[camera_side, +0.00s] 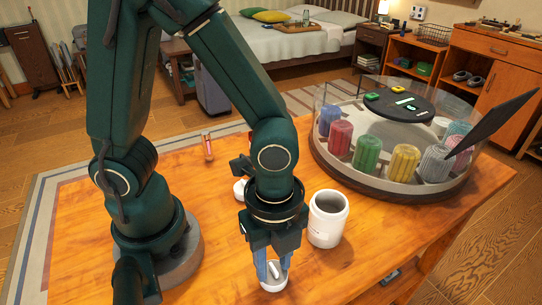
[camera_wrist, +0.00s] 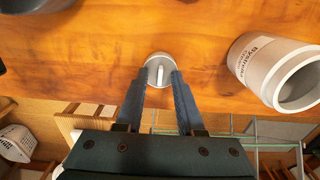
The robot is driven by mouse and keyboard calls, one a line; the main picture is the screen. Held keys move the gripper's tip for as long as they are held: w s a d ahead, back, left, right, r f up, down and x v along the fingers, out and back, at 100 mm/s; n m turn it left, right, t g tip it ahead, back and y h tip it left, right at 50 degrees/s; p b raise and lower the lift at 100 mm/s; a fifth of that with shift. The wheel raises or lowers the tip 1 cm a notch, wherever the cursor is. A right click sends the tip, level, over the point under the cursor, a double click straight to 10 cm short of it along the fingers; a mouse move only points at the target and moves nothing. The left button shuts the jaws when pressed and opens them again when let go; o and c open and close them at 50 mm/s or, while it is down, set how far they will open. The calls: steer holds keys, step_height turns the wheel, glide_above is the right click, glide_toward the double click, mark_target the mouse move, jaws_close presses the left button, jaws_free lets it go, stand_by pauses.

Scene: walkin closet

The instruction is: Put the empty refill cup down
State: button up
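The refill cup is a small, round white-grey cup (camera_side: 273,283) at the front of the wooden table in the side view. It also shows in the wrist view (camera_wrist: 153,60), with a pale upright bar across its middle. My gripper (camera_side: 272,268) points down, its two blue-grey fingers on either side of the cup. In the wrist view the fingertips (camera_wrist: 161,76) meet the cup's sides, and it looks gripped. I cannot tell whether the cup's base touches the table.
A larger white open canister (camera_side: 327,222) stands right of my gripper. A round clear-walled carousel (camera_side: 335,173) with several coloured ribbed containers fills the table's right. A small red-and-pale vial (camera_side: 208,147) stands further back. The table's front edge is close.

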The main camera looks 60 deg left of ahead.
mark_target(274, 267)
step_height(274, 267, up, 12)
steer(key=a+r+n+t, duration=0.1)
steer(key=a+n+t, duration=0.4)
steer(key=n, duration=1.3)
steer(key=a, duration=0.4)
steer(key=shift+w+a+r+t, duration=0.15)
steer(key=shift+w+a+t, duration=0.15)
steer(key=shift+w, duration=0.1)
